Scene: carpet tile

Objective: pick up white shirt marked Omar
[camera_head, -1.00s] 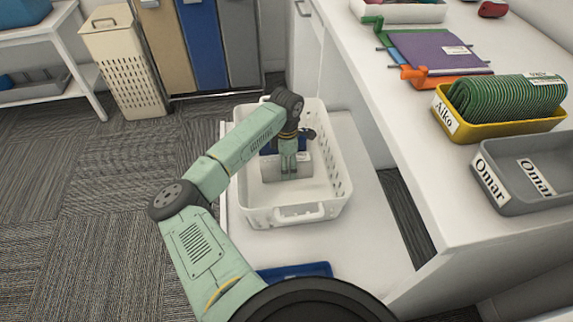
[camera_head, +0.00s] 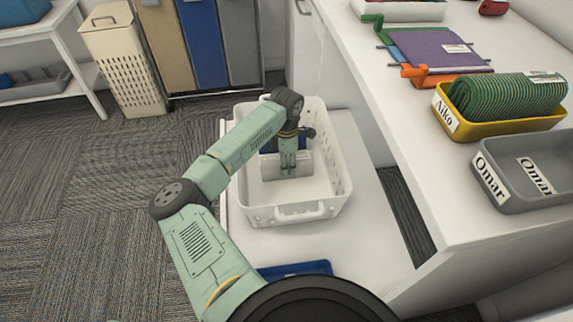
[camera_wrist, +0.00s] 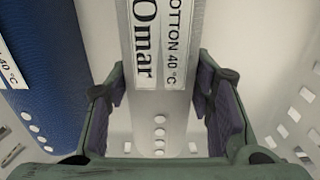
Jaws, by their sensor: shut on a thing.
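The white shirt (camera_wrist: 160,100) is a rolled or folded pale bundle with an Omar label and a "cotton 40 °C" tag. My gripper (camera_wrist: 161,84) has one finger on each side of it and is shut on it. In the head view the shirt (camera_head: 270,168) shows partly behind my gripper (camera_head: 288,172), inside the white basket (camera_head: 286,215). My gripper points down into the basket. Whether the shirt is clear of the basket floor, I cannot tell.
A blue garment (camera_wrist: 45,75) lies to the left of the shirt in the basket. Perforated basket walls stand close around my gripper. On the counter are a grey Omar tray (camera_head: 520,205), a yellow Aiko tray (camera_head: 515,127) with a green roll, and a purple folded cloth (camera_head: 430,50).

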